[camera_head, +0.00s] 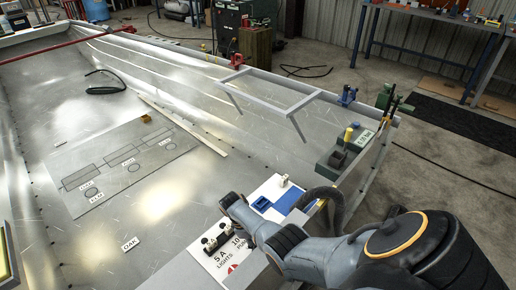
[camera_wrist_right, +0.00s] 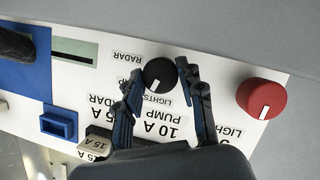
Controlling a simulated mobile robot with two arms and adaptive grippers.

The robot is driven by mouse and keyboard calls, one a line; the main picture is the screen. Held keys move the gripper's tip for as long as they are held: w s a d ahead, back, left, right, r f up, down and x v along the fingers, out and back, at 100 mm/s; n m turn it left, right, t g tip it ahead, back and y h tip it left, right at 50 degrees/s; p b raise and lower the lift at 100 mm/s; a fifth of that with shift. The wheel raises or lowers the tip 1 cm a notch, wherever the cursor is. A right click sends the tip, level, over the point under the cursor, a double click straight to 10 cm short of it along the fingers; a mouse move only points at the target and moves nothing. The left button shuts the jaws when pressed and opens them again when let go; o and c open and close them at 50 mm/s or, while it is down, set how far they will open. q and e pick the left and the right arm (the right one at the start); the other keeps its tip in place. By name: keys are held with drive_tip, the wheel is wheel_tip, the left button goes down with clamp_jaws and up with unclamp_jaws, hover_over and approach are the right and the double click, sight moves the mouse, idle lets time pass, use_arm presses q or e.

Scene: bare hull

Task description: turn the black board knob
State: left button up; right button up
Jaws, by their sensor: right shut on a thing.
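The black board knob (camera_wrist_right: 160,74) is a round dial with a white mark that points down and slightly left in the right wrist view. My right gripper (camera_wrist_right: 163,72) has one finger on each side of it and is shut on it. The knob sits on the white board (camera_wrist_right: 85,70), beside upside-down labels for radar, lights and pump. In the head view the board (camera_head: 205,262) is partly covered by my right arm, and the black knob and right fingertips are hidden. My left gripper is not in view.
A red knob (camera_wrist_right: 262,93) is on the board to the right of the gripper. A blue socket (camera_wrist_right: 58,123) and a 15 A fuse (camera_wrist_right: 94,143) are on the left. A green box (camera_head: 345,150) stands beyond the arm. The hull floor (camera_head: 160,190) is largely open.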

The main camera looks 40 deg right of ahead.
drive_tip(key=m+y, duration=0.1)
drive_tip(key=m, duration=0.1)
drive_tip(key=m+y+b, duration=0.1)
drive_tip(key=m, duration=0.1)
drive_tip(key=shift+d+m+g, duration=0.15)
drive_tip(key=shift+m+g, duration=0.15)
drive_tip(key=shift+m, duration=0.1)
drive_tip(key=m+y, duration=0.1)
drive_tip(key=m, duration=0.2)
drive_tip(key=shift+d+m, duration=0.1)
drive_tip(key=shift+m, duration=0.2)
drive_tip(key=m+y, duration=0.1)
drive_tip(key=m, duration=0.2)
drive_tip(key=shift+m+y, duration=0.3)
drive_tip(key=shift+s+d+m+t+y+p, duration=0.15)
drive_tip(key=shift+m+t+y, duration=0.25)
drive_tip(key=shift+m, duration=0.75)
drive_tip(key=shift+w+m+t+y+p, duration=0.1)
drive_tip(key=shift+m+t+y+p, duration=0.25)
drive_tip(key=shift+m, duration=0.8)
drive_tip(key=o, duration=1.2)
drive_tip(key=shift+c, duration=0.2)
